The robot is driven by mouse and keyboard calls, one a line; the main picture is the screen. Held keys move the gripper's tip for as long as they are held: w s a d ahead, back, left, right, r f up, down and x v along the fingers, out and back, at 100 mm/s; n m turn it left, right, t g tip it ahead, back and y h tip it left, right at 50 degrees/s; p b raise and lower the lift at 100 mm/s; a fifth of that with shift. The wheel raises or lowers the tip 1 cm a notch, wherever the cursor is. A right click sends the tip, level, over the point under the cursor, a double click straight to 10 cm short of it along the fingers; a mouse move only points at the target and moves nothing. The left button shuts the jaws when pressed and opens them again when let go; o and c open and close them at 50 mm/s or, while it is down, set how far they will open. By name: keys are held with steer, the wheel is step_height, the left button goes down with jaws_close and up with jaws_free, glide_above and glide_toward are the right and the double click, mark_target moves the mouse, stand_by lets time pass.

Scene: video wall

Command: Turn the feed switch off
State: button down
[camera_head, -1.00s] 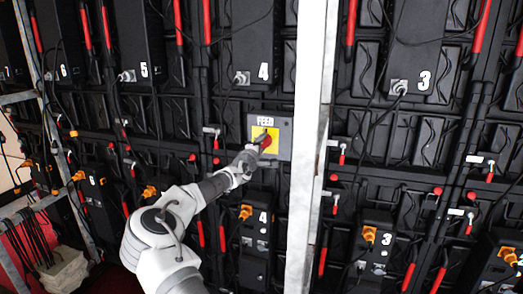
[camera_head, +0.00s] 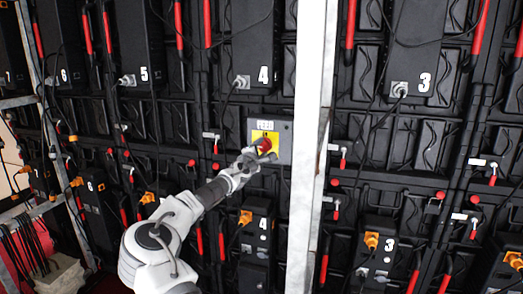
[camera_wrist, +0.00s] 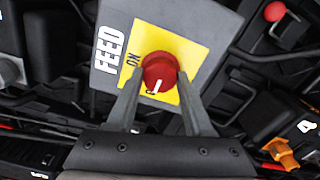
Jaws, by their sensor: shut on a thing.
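The feed switch is a grey box with a white FEED label (camera_head: 264,125) and a yellow plate; its face also fills the upper middle of the wrist view (camera_wrist: 112,45). A round red knob (camera_wrist: 160,69) sits on the yellow plate, and its top shows in the head view (camera_head: 265,144). ON is printed left of the knob in the wrist view; lettering below it is partly hidden. The knob's white mark points down towards that lettering. My gripper (camera_wrist: 157,97) is shut on the knob, one finger on each side; it also shows in the head view (camera_head: 257,155).
A pale vertical post (camera_head: 310,140) stands just right of the switch. Black numbered boxes (camera_head: 254,45) with cables and red handles cover the wall around it. An orange connector (camera_wrist: 282,152) lies at lower right in the wrist view. A pale rack (camera_head: 45,115) is at left.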

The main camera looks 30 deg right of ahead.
steer(key=shift+c, duration=1.4)
jaws_free()
steer(key=v, duration=1.7)
steer(key=shift+a+b, duration=0.2)
steer(key=shift+b, duration=0.1)
steer(key=shift+s, duration=0.15)
